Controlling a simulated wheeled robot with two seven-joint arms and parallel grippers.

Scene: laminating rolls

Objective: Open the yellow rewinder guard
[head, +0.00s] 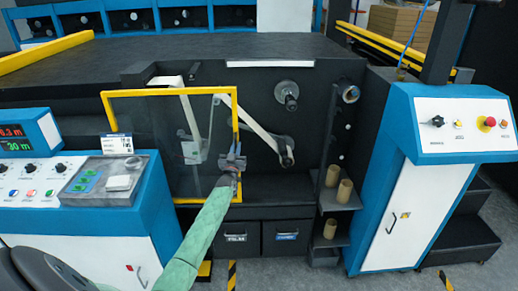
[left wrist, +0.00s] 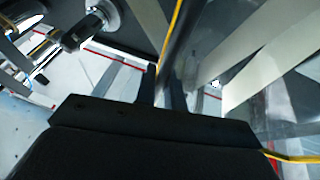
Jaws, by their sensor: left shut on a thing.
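The yellow rewinder guard (head: 165,92) is a yellow frame with a clear panel, standing upright across the left part of the dark machine front. I cannot tell whether it is fully closed or slightly ajar. My left gripper (head: 232,160) is at the lower right upright of the guard, shut on it. In the left wrist view, the guard's yellow bar (left wrist: 172,35) runs down to between the two dark fingers of my left gripper (left wrist: 163,92). The exact contact is hidden. My right gripper is not in view.
Rollers (head: 287,93) and a white web (head: 258,130) lie behind and right of the guard. A control console (head: 70,215) stands at left, a blue and white cabinet (head: 425,170) at right. Cardboard cores (head: 345,192) sit on a small shelf. Two dark drawers (head: 238,240) are below.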

